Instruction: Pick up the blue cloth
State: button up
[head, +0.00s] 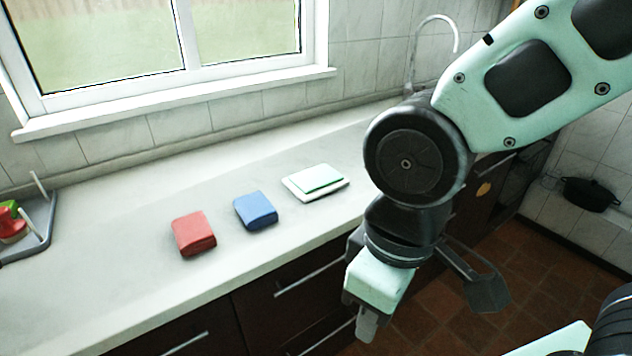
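The blue cloth (256,210) lies folded on the pale counter, between a red cloth (194,234) on its left and a green and white cloth or pad (316,181) on its right. My gripper (367,326) points down in front of the counter, right of the blue cloth and nearer to me, apart from it. Its fingers are small in the picture and partly hidden by its own body, so I cannot tell whether they are open or shut. Nothing shows held in it.
A grey tray (45,240) with colourful items stands at the far left of the counter (120,290). A curved tap (433,20) rises at the back, partly behind my arm. A black pot (590,194) is at the far right. The counter around the cloths is clear.

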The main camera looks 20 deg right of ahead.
aim_at(255, 209)
jog(key=i+l, duration=0.3)
jog(key=i+u, duration=0.1)
jog(key=u, duration=1.6)
